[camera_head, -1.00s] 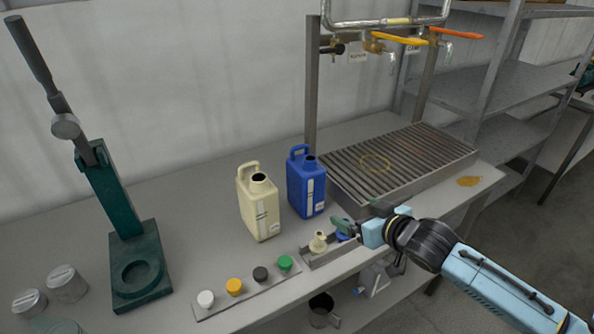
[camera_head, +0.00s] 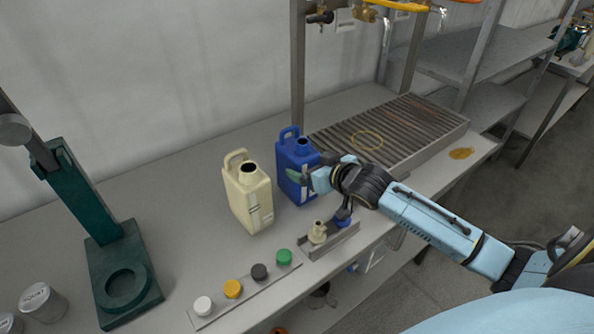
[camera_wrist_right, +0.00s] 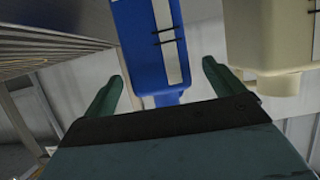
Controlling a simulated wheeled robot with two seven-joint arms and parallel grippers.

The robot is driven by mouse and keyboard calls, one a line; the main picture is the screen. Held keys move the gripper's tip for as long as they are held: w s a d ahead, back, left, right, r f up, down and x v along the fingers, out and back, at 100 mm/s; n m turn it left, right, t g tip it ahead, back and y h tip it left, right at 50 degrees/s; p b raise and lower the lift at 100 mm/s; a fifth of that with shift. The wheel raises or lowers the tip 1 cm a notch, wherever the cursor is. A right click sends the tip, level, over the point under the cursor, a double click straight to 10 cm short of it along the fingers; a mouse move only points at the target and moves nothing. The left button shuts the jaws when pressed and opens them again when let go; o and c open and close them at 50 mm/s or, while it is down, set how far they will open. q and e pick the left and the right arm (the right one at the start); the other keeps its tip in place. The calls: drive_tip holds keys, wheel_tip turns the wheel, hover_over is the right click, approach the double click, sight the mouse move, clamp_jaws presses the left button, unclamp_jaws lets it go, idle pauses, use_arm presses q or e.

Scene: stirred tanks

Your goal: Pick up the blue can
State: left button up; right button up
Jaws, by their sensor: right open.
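The blue can (camera_head: 293,181), a jerry can with a handle, an open neck and a pale label strip, stands upright on the bench. My right gripper (camera_head: 316,166) is at the can's near right side in the head view and hides part of it. In the right wrist view, the green fingers of my right gripper (camera_wrist_right: 162,72) are apart, with the blue can (camera_wrist_right: 140,38) showing in and beyond the gap. Whether the fingers touch it I cannot tell. My left gripper is not in view.
A cream can (camera_head: 246,203) stands close to the left of the blue can. A slatted drain tray (camera_head: 440,130) lies behind to the right. In front are a small metal holder (camera_head: 330,243) and a strip with coloured caps (camera_head: 216,313). A green press (camera_head: 126,287) stands left.

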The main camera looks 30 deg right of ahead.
drive_tip(key=shift+x, duration=2.7)
drive_tip(key=shift+r, duration=0.1)
drive_tip(key=c, duration=1.1)
